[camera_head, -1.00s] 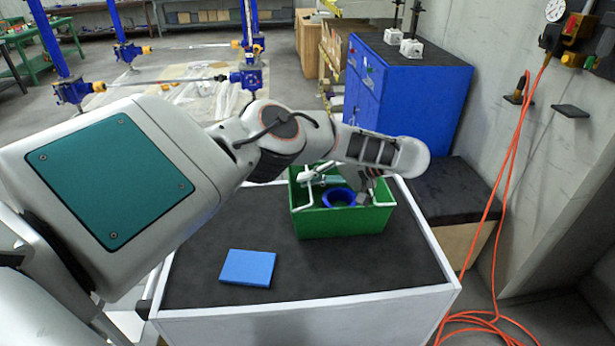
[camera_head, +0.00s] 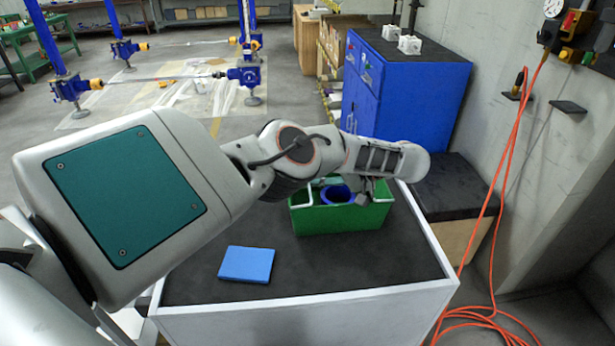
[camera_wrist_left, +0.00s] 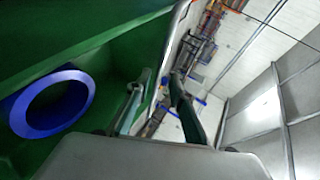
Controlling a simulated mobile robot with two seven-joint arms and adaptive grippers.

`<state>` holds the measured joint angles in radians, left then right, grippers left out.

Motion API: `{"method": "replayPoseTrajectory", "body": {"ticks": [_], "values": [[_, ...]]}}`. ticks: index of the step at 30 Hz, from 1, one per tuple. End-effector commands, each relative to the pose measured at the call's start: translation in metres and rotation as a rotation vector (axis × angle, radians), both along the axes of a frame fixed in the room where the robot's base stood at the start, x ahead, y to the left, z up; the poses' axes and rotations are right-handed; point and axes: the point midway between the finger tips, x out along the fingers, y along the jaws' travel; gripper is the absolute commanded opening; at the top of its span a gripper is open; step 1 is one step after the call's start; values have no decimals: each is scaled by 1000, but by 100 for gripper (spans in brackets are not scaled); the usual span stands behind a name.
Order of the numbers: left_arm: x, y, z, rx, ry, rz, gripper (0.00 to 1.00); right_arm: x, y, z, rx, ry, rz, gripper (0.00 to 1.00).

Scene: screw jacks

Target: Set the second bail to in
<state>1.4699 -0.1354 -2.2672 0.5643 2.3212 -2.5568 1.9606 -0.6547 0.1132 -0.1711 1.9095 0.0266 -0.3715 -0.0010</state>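The green crate (camera_head: 343,220) stands on the dark top of the white-sided cart, with a blue ring (camera_head: 335,194) inside it. White bail bars show along its left end (camera_head: 300,205) and right end (camera_head: 376,201); my arm hides part of the crate's far side, so I cannot tell the full pose of either bail. My left gripper (camera_head: 362,190) is over the crate's right part. In the left wrist view its two fingers (camera_wrist_left: 162,85) stand apart, with a pale bar or rim (camera_wrist_left: 173,45) running between them. The blue ring (camera_wrist_left: 53,103) lies left of the fingers. My right gripper is not in view.
A blue block (camera_head: 247,264) lies on the cart top (camera_head: 320,268), which is otherwise clear in front of the crate. A blue cabinet (camera_head: 425,100) and a black-topped box (camera_head: 455,185) stand behind and right. An orange hose (camera_head: 508,170) hangs at the right wall.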

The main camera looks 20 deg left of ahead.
Motion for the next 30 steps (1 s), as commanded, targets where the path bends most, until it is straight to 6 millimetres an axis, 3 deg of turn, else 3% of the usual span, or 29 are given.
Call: {"method": "replayPoseTrajectory", "body": {"ticks": [11,24,30], "values": [[1,0,5,1,-3,-1,22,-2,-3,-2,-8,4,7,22],[1,0,76,2,-5,-2,22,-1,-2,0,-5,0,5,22],[0,0,96,2,-1,-1,22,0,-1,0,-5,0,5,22]]}}
